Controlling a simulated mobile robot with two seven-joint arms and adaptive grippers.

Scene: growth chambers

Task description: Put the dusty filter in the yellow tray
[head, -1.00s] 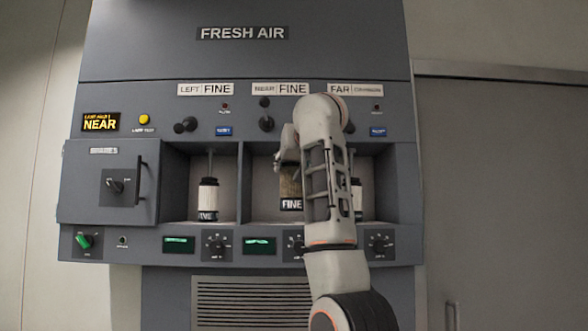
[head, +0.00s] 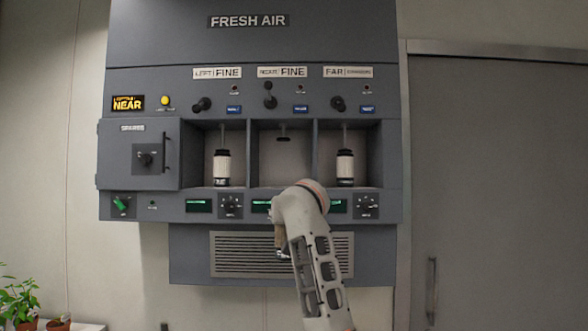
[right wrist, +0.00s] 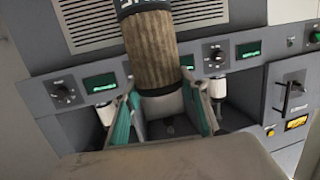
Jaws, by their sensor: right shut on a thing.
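The dusty filter (right wrist: 152,48), a brown pleated cylinder with a dark labelled band and a white end, is between the teal-padded fingers of my right gripper (right wrist: 165,112) in the right wrist view. That gripper is shut on it. In the head view the right gripper (head: 283,252) is low in front of the cabinet's grille, and my arm hides most of the filter. The yellow tray is not in view. My left gripper is not in view.
The FRESH AIR cabinet's middle bay (head: 283,165) is empty. Clean white filters stand in the left bay (head: 222,166) and right bay (head: 345,166). The spares door (head: 140,165) is shut. Potted plants (head: 20,300) stand on a ledge at lower left. A grey door (head: 495,190) is at right.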

